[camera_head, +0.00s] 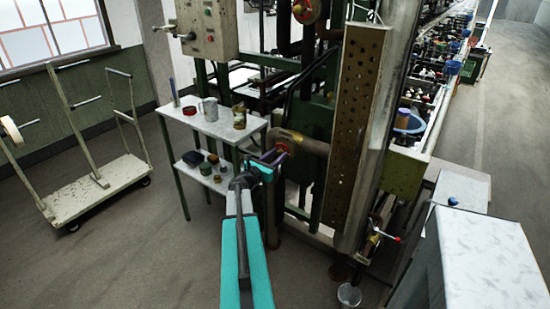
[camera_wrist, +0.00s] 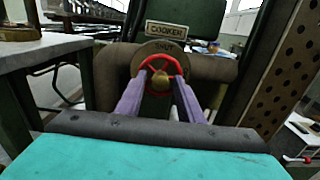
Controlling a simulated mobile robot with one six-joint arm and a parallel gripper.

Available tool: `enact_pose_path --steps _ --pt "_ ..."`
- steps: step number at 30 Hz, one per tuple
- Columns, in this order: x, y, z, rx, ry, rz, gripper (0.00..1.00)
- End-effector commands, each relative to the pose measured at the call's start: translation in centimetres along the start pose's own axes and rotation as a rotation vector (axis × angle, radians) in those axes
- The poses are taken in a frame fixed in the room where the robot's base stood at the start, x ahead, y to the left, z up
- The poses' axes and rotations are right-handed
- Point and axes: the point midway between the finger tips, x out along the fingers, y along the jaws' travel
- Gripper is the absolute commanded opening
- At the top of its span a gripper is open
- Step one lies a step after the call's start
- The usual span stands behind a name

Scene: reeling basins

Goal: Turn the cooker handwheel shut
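The cooker handwheel (camera_wrist: 160,61) is red with a brass-coloured hub, in front of a round plate reading "SHUT" (camera_wrist: 165,47). A "COOKER" sign (camera_wrist: 171,29) is above it. In the head view the handwheel (camera_head: 286,137) sits on the end of a thick brown pipe. My gripper (camera_wrist: 159,79) has its two purple fingers apart, with the tips at the left and right sides of the wheel's rim. I cannot tell whether they touch it. In the head view my gripper (camera_head: 275,155) reaches close to the wheel, which is partly hidden.
A white side table (camera_head: 215,122) with a mug and tins stands just left of my arm. A perforated metal panel (camera_head: 357,130) rises on the right. A flat trolley (camera_head: 95,190) stands further left. The floor between trolley and table is clear.

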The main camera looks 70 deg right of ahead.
Motion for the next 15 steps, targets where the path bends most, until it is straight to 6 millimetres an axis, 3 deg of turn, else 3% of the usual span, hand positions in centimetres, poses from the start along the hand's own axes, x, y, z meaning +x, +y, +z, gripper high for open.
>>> enact_pose_path --steps 6,12,15 --pt "-0.02 0.01 -0.01 0.0 0.0 0.0 0.34" --pt "-0.03 0.02 -0.01 0.0 0.0 0.0 0.01" --pt "-0.04 0.02 -0.03 0.002 0.0 0.001 0.0"
